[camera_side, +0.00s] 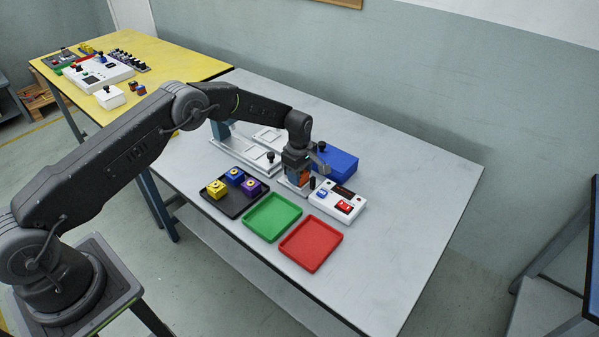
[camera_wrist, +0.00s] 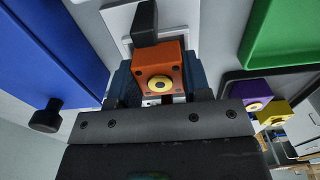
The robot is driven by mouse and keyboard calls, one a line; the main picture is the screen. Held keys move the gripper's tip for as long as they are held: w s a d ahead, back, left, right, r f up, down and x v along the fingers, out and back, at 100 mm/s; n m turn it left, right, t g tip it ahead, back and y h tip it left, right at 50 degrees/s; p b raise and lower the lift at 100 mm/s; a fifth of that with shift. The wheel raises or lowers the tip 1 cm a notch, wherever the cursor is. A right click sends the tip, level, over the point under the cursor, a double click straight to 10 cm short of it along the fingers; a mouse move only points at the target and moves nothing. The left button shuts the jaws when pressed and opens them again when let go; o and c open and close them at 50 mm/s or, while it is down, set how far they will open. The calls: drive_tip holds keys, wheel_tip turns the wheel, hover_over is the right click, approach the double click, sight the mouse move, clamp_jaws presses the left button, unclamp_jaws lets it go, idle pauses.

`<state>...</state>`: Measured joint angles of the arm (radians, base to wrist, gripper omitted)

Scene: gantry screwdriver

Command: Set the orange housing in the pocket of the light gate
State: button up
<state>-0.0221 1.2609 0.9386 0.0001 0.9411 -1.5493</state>
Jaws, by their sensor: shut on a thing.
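My gripper (camera_side: 298,168) is shut on the orange housing (camera_side: 304,175) and points down over the light gate (camera_side: 284,186). In the wrist view the orange housing (camera_wrist: 160,58) sits between my two fingers (camera_wrist: 160,84), with a yellow ring and dark centre on its face. Beyond it the white plate of the light gate (camera_wrist: 117,22) shows, with a black post close beside the housing. The pocket is mostly hidden by the housing and my gripper. I cannot tell whether the housing is seated in it or held just above.
A blue box (camera_side: 336,162) with a black knob stands close behind my gripper. A white switch box (camera_side: 352,193) is to the right. A green tray (camera_side: 272,216), a red tray (camera_side: 311,243) and a black tray (camera_side: 212,203) with yellow, blue and purple housings lie in front. The right tabletop is clear.

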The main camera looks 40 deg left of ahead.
drive_tip(key=shift+f, duration=0.1)
idle(0.3)
drive_tip(key=o, duration=1.3)
drive_tip(key=shift+c, duration=0.2)
drive_tip(key=shift+r, duration=4)
